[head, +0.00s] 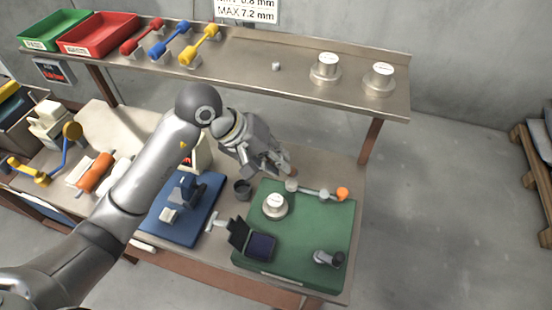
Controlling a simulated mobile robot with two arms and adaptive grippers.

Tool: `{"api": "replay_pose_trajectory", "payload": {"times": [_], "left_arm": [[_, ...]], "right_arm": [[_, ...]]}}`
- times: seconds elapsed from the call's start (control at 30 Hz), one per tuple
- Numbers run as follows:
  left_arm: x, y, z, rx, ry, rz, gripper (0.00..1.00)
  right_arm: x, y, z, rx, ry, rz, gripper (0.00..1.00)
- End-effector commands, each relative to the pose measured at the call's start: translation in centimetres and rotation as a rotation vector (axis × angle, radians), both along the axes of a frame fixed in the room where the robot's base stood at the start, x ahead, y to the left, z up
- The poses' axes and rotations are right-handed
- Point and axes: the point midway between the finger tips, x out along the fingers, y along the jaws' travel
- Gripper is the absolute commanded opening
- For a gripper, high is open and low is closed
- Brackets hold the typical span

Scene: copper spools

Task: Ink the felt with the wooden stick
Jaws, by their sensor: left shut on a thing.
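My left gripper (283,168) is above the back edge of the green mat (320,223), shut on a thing. A small brown end (293,172) shows at its fingertips and looks like the wooden stick; the rest is hidden by the fingers. A small open case with a dark pad (262,246), which looks like the felt, lies at the mat's left front, its black lid (238,233) raised. My gripper is behind the pad and well apart from it. My right gripper is not in view.
A silver weight (274,206), a rod with an orange end (342,194) and a dark stamp-like tool (327,258) lie on the mat. A metal shelf (240,64) runs behind.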

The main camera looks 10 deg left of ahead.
Motion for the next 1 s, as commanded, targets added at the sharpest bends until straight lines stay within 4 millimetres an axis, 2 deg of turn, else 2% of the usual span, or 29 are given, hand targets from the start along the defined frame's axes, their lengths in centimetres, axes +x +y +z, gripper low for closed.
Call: {"api": "replay_pose_trajectory", "payload": {"times": [0.43, 0.8, 1.0], "left_arm": [[-0.2, 0.0, -0.5, 0.000, -0.001, -0.001, 0.00], [-3.3, 0.7, -0.7, 0.002, -0.001, -0.001, 0.00], [-4.0, 0.8, -0.5, 0.000, 0.000, -0.001, 0.00]], "right_arm": [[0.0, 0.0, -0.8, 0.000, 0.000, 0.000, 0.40], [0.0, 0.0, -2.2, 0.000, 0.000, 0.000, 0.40], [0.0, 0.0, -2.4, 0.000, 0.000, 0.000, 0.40]]}}
